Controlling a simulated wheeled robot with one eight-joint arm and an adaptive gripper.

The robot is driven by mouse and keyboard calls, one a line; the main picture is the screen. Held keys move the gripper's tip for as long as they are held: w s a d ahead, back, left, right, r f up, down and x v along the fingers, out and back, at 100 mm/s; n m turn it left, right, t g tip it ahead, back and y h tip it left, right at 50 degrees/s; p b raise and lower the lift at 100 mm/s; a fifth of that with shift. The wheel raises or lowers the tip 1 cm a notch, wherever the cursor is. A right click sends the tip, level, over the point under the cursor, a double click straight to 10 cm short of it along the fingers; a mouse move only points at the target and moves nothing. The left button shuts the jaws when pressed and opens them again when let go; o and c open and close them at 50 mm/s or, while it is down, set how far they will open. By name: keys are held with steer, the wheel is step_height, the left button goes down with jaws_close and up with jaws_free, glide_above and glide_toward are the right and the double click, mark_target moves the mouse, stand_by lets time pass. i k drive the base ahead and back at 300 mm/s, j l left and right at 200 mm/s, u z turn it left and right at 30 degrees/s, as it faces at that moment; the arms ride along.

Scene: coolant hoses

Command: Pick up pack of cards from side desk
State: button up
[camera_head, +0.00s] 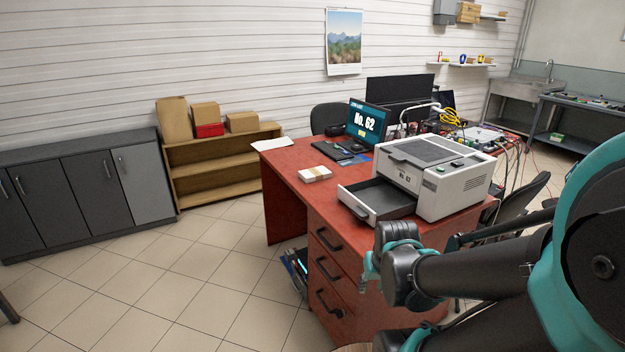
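A small, low white pack with a tan top (314,173) lies on the red desk (290,160), left of the printer's open tray. It may be the pack of cards, but its markings are too small to read. Part of my black and teal arm (465,272) reaches in from the right, in front of the desk's drawers. I can make out no gripper fingers, so my gripper's place and state do not show.
A white printer (445,180) with its tray (375,200) pulled out stands on the desk. Behind are a keyboard (332,151) and monitor (368,120). A wooden shelf (220,175) holds boxes. Dark cabinets (80,190) line the wall. Tiled floor (180,280) is free at left.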

mark_target(322, 173)
steer(key=j+z, duration=0.4)
steer(key=j, duration=0.8)
steer(key=i+j+z, duration=0.25)
steer(key=i+j, duration=0.15)
steer(key=j, duration=0.25)
steer(key=i+j+z, duration=0.1)
steer(key=j, duration=0.3)
steer(key=i+j+z, duration=0.1)
steer(key=i+j, duration=0.35)
steer(key=i+j+z, duration=0.1)
steer(key=i+j, duration=0.15)
steer(key=j, duration=0.2)
